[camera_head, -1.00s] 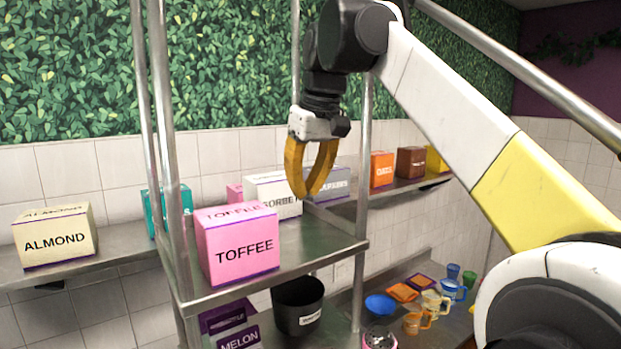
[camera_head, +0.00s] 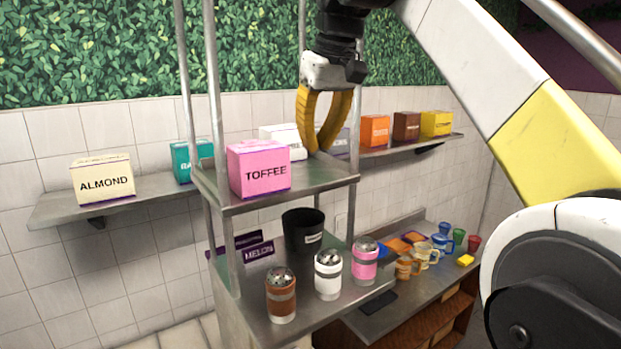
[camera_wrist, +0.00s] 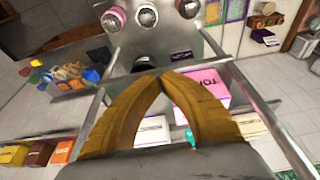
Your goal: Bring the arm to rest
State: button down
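My gripper (camera_head: 322,150) hangs in front of the metal shelf unit with its yellow fingers pointing down. The fingertips meet, and nothing shows between them; in the wrist view the tips (camera_wrist: 161,78) also come together. A pink TOFFEE box (camera_head: 260,168) stands on the upper shelf to the left of the fingers, apart from them. A white box (camera_head: 283,137) behind it is partly hidden. My arm reaches in from the right.
The upper shelf (camera_head: 325,178) lies below the gripper. Lower down are a black bin (camera_head: 303,231), brown (camera_head: 281,297), white (camera_head: 328,276) and pink (camera_head: 364,262) shakers, and several cups. The ALMOND box (camera_head: 103,180) is on the left wall shelf. A metal post (camera_head: 219,150) stands left.

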jog(key=s+d+f+m+t+b, duration=0.1)
jog(key=s+d+f+b, duration=0.15)
jog(key=f+b, duration=0.65)
jog(key=s+d+f+m+b, duration=0.15)
jog(key=d+f+b, duration=0.25)
jog(key=f, duration=0.8)
jog(key=s+d+f+m+t+b, duration=0.15)
jog(key=d+f+b, duration=0.25)
jog(key=f+b, duration=0.5)
jog(key=s+d+f+b, duration=0.2)
jog(key=s+f+b, duration=0.3)
jog(key=f, duration=0.9)
jog(key=s+d+f+m+t+h+b, duration=0.1)
jog(key=s+d+f+b, duration=0.2)
jog(key=f, duration=1.2)
jog(key=s+d+f+m+b, duration=0.1)
jog(key=s+d+f+b, duration=0.1)
jog(key=s+f+b, duration=0.6)
notch_tip(320, 180, down, 7)
jog(key=shift+s+d+r+t+h+b, duration=0.15)
jog(key=shift+s+d+t+h+b, duration=0.1)
jog(key=shift+d+t+h+b, duration=0.15)
